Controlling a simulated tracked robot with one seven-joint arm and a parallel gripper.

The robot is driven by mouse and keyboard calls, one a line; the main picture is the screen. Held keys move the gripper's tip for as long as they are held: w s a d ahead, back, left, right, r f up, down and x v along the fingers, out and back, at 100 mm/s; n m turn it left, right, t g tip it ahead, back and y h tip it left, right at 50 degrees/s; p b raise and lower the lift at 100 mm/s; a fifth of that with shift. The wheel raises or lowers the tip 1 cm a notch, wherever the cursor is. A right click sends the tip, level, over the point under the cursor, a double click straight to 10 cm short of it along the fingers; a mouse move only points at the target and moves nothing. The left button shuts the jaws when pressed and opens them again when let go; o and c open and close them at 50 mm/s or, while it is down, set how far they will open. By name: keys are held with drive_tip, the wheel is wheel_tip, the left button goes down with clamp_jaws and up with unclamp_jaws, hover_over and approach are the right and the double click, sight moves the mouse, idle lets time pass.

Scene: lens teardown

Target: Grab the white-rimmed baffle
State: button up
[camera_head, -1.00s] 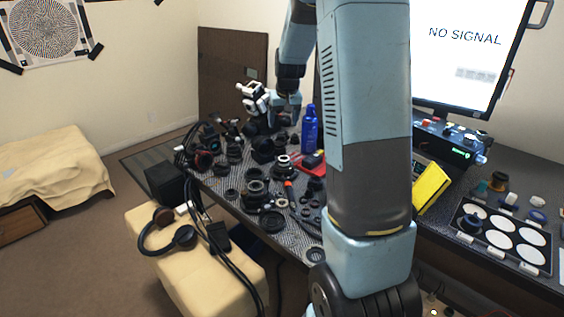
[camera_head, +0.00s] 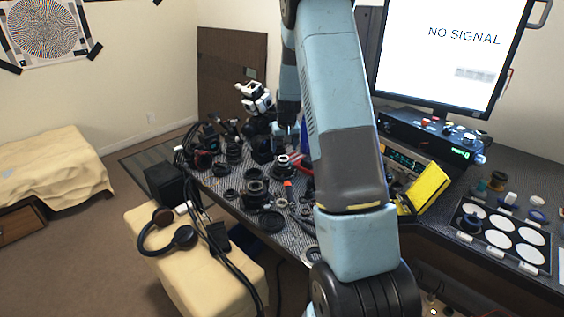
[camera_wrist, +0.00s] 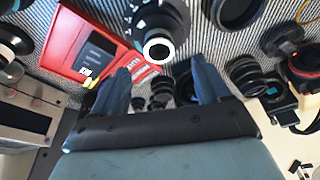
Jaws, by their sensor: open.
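A black stepped lens part with a white rim around its opening, which looks like the white-rimmed baffle (camera_wrist: 158,46), is at the top middle of the wrist view. In the head view a white-rimmed part (camera_head: 283,160) sits among lens parts on the table. My gripper (camera_wrist: 160,66) is open, with its two dark blue fingers apart. In the wrist view the white rim appears between and just beyond the fingertips. Nothing is held. In the head view my arm hides part of the table and the fingertips are hard to make out.
A red tray (camera_wrist: 72,40) with a dark block lies left of the white-rimmed part in the wrist view. Black rings and lens barrels (camera_wrist: 240,75) crowd the right. The patterned table (camera_head: 215,182) has little bare space around there. A monitor (camera_head: 450,60) stands at right.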

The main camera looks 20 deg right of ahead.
drive_tip(key=shift+s+x, duration=0.2)
drive_tip(key=shift+x, duration=2.6)
drive_tip(key=c, duration=1.1)
